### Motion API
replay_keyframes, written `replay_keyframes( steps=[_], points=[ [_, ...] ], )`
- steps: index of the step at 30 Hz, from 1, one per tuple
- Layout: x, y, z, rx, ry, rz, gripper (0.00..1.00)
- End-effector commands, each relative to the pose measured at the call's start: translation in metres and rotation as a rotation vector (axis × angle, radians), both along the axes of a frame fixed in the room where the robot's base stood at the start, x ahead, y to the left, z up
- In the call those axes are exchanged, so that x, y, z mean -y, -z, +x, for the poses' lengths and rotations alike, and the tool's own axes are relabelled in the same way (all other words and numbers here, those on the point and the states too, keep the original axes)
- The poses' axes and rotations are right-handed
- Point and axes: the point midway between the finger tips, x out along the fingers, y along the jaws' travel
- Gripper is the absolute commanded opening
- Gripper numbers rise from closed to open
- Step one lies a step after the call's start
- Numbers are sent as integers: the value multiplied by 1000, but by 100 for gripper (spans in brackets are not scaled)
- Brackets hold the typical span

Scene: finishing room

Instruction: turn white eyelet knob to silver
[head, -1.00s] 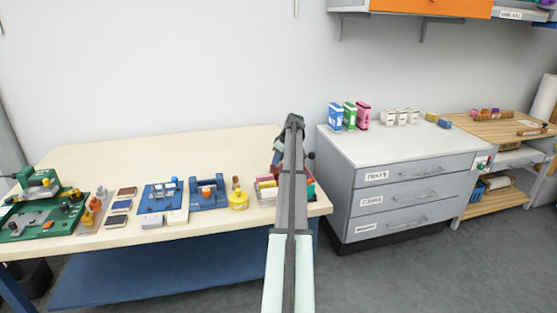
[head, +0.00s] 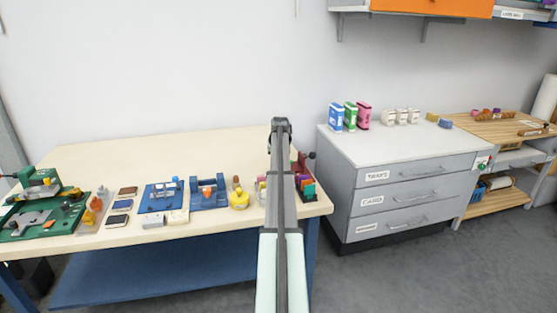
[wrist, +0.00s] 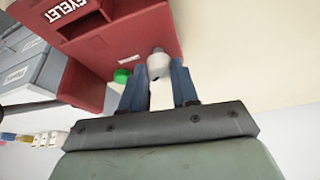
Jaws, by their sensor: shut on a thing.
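The red eyelet machine (wrist: 120,45) fills the upper left of the wrist view, with a white EYELET label on it. Its white knob (wrist: 159,66) sticks out from the lower edge of the red body, with a small grey part above it. My gripper (wrist: 160,76) has its two blue fingers on either side of the knob and is shut on it. I cannot make out a silver mark. In the head view my arm covers much of the eyelet machine (head: 300,165), and the knob and my fingers are hidden.
A green button (wrist: 121,75) sits on the machine just left of my fingers. Coloured packets (head: 307,187) stand at the table's right end. A yellow round container (head: 239,200) and a blue fixture (head: 208,193) are further left. The table's back half is bare.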

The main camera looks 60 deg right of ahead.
Motion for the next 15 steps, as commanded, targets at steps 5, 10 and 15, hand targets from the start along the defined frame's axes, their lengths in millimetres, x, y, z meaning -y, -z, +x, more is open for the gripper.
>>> replay_keyframes(
  steps=[5, 10, 15],
  points=[
    [-1, 0, 1, -1, 165, -1, 0],
    [-1, 0, 3, -1, 316, 0, 0],
    [-1, 0, 3, -1, 445, 0, 0]
  ],
)
